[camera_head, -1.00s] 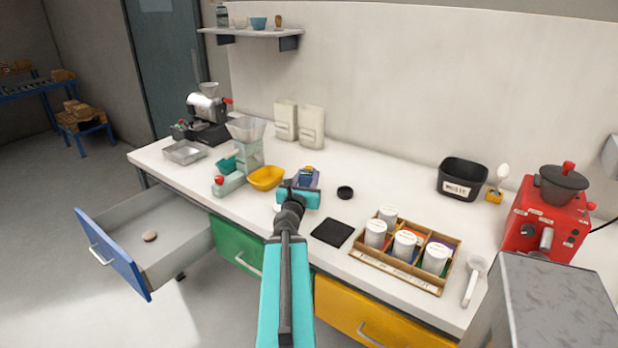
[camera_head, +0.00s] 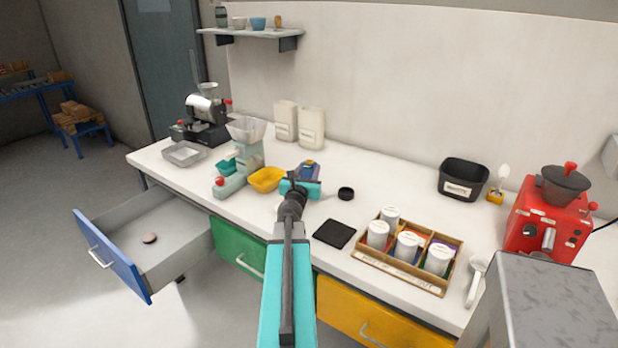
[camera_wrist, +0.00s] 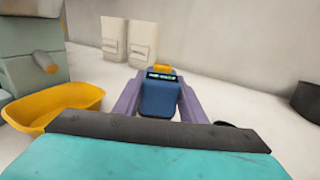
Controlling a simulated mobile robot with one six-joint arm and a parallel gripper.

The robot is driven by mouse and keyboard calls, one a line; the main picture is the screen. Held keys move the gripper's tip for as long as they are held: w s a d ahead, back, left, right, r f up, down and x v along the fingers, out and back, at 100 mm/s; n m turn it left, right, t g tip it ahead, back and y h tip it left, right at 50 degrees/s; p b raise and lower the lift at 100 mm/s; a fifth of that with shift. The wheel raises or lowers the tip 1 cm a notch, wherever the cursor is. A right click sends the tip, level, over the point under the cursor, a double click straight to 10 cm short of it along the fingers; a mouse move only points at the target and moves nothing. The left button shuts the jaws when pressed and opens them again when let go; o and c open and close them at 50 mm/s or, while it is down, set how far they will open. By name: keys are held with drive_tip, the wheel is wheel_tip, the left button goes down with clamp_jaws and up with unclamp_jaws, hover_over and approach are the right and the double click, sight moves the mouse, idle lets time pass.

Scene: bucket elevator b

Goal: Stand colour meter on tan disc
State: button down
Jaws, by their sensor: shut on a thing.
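The colour meter (camera_wrist: 160,94) is a blue block with a small lit display and a yellow top. It stands upright between the purple fingers of my gripper (camera_wrist: 158,98), which are shut on it. In the head view the meter (camera_head: 309,167) shows just beyond my gripper, over the middle of the counter. I cannot tell whether its base touches the counter. A small tan-brown disc (camera_head: 149,238) lies in the open blue-fronted drawer at the left, well away from my gripper.
A yellow bowl (camera_head: 266,179) and a pale green dispenser (camera_head: 246,155) are close on the left. A black round lid (camera_head: 345,193) and a black square mat (camera_head: 334,233) lie to the right. A wooden rack (camera_head: 396,268) holds several white jars. Two cream containers (camera_head: 311,127) stand behind.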

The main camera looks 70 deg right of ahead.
sight(308, 177)
drive_tip(key=shift+w+d, duration=0.1)
drive_tip(key=shift+d, duration=0.45)
wheel_tip(308, 177, down, 2)
drive_tip(key=shift+b, duration=0.85)
drive_tip(key=shift+a+f+b, duration=0.15)
drive_tip(key=shift+f+b, duration=0.4)
drive_tip(key=shift+f, duration=0.15)
drive_tip(key=shift+f, duration=0.2)
drive_tip(key=c, duration=1.1)
unclamp_jaws()
drive_tip(key=shift+r, duration=0.2)
